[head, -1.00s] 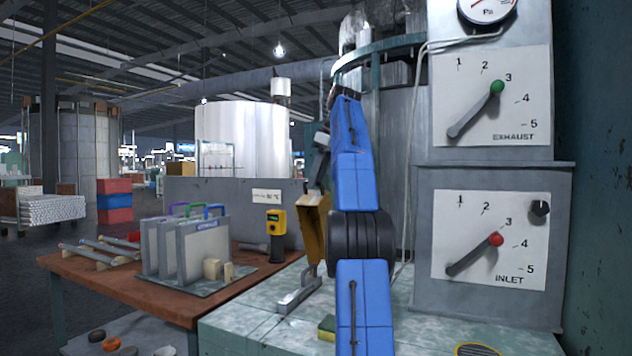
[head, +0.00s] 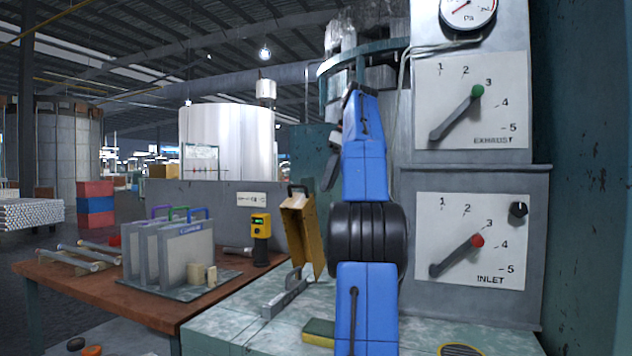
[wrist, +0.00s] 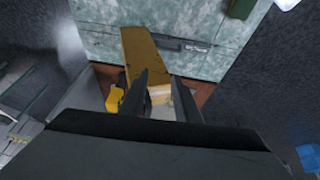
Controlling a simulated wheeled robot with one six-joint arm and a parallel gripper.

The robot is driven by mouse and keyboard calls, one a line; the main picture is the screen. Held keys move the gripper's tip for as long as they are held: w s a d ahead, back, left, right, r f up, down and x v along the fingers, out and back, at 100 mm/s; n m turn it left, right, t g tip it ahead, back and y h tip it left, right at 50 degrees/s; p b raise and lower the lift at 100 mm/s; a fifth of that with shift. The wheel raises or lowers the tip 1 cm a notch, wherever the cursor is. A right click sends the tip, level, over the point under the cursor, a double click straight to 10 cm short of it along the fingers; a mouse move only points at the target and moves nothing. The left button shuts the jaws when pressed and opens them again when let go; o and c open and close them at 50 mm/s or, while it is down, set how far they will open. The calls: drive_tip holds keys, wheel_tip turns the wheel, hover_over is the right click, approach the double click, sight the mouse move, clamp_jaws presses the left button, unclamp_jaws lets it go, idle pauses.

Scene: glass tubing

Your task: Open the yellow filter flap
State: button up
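The yellow filter flap (head: 296,228) stands steeply raised, leaning a little, at the left edge of the pale green bench top. A dark handle (head: 297,189) shows at its top end. In the wrist view the flap (wrist: 146,52) appears as an ochre panel beyond my fingers. My gripper (head: 329,172) is to the right of the flap's top and a little above it, with a visible gap between them in the head view. In the wrist view my gripper (wrist: 160,76) has its two dark fingers apart, with nothing held between them. The flap's hinge is not clearly visible.
A grey metal bracket (head: 286,297) lies in front of the flap. A yellow-green sponge (head: 319,332) is on the bench near my arm. The wooden table (head: 100,290) at left holds a rack of panels (head: 165,250) and a yellow handheld device (head: 261,238). Gauge panels stand at right.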

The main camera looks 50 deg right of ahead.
drive_tip(key=shift+s+d, duration=0.2)
drive_tip(key=shift+s, duration=0.8)
